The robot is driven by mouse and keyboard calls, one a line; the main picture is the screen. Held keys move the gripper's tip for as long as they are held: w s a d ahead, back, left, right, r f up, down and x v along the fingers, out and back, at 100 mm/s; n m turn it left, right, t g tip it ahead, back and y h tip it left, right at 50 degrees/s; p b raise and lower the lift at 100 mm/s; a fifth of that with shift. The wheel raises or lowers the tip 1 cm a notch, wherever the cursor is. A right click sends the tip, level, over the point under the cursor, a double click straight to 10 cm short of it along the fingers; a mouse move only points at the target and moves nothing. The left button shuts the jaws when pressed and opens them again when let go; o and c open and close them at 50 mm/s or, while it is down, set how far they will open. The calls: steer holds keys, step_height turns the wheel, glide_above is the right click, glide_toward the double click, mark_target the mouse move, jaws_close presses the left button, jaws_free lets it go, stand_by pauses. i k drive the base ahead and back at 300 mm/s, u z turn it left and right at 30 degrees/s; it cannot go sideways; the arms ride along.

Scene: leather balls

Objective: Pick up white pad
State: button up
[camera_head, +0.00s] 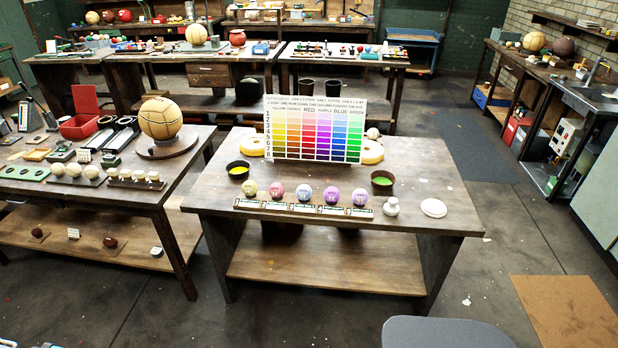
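A flat round white pad (433,208) lies on the right front part of the middle wooden table (440,180). A small white knobbed piece (391,207) stands just left of it, apart from it. My gripper is not in view.
Left of the knobbed piece, several coloured balls (304,193) sit in a labelled row. A dark bowl with green (382,181) is behind the knobbed piece, and one with yellow (238,170) is at the left. A colour chart (314,129) stands behind. The tabletop right of the pad is clear.

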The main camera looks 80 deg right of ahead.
mark_target(391, 207)
steer(key=i, duration=0.05)
steer(key=z, duration=2.8)
